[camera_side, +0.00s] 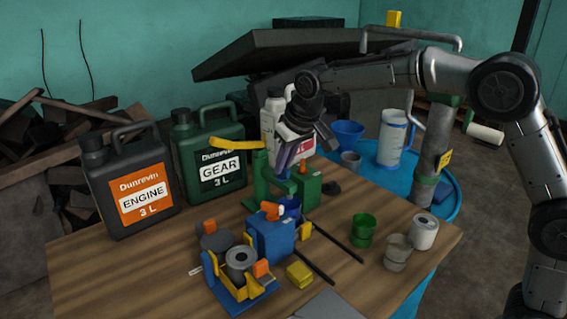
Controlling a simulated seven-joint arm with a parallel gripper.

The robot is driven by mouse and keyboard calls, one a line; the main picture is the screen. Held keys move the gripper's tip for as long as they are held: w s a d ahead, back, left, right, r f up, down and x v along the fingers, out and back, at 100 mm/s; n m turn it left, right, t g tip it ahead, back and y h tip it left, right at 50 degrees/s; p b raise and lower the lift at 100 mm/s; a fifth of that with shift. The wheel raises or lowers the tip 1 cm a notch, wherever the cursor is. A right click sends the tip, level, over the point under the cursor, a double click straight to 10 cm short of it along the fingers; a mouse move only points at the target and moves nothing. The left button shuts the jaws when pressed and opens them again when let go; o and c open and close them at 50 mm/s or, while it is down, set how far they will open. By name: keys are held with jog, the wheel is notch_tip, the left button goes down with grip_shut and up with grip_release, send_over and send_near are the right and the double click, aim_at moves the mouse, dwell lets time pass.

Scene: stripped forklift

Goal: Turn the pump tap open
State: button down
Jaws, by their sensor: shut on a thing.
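A green device (261,185) with a post and a yellow lever (236,143) stands near the middle of the bench. A green box (307,188) with a small orange-red piece on top (303,167) is beside the post. My gripper (284,170) points down over this device from the upper right, with its jaws shut on a part there that the fingers mostly hide. I cannot clearly tell which part is the pump tap. A blue box (270,238) with an orange and white fitting (272,210) stands just in front.
Black engine (125,218) and green gear (200,190) jugs stand at the left. A white bottle (271,115) is close behind my gripper. A green cup (363,231), a grey cup (397,255) and a blue-yellow fixture (232,292) stand in front.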

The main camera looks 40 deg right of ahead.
jog(key=c, duration=0.9)
grip_release()
jog(key=v, duration=1.4)
jog(key=shift+d+f, duration=0.1)
